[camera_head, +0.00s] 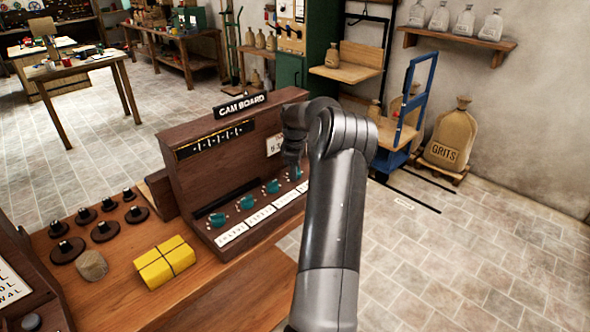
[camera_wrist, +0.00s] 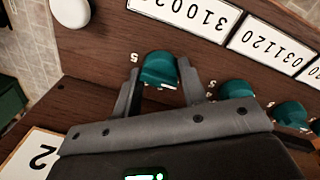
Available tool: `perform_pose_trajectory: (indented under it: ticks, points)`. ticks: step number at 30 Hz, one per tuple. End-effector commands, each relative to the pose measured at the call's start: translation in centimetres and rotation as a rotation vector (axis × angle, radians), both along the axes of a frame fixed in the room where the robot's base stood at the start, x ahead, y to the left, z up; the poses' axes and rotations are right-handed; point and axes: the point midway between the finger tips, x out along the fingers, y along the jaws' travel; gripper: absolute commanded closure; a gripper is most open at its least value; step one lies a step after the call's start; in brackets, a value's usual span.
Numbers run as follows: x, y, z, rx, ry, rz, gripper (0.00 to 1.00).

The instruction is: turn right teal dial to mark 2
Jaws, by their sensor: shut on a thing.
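The cam board (camera_head: 205,150) is a dark wooden panel with a row of teal dials along its lower ledge. The right teal dial (camera_head: 296,173) is partly hidden by my arm in the head view. In the wrist view, which sees the board upside down, this dial (camera_wrist: 160,70) sits between the two fingers of my gripper (camera_wrist: 160,82). My gripper is shut on it, one finger at each side. A pale pointer mark shows on its lower edge in that picture. A small numeral beside it looks like a 5. I cannot tell its exact setting.
Other teal dials (camera_head: 272,186) stand close beside it, one next to my finger in the wrist view (camera_wrist: 235,90). White number cards (camera_head: 259,215) line the ledge. A yellow parcel (camera_head: 164,262) and several dark knobs (camera_head: 67,250) lie on the bench.

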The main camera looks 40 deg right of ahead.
Motion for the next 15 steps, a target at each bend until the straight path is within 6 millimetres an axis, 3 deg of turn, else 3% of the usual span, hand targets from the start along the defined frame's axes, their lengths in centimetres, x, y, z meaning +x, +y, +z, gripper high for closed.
perform_pose_trajectory:
  ticks: [15]
  points:
    - [0.11,0.2,0.06,0.001,0.002,-0.116,0.84]
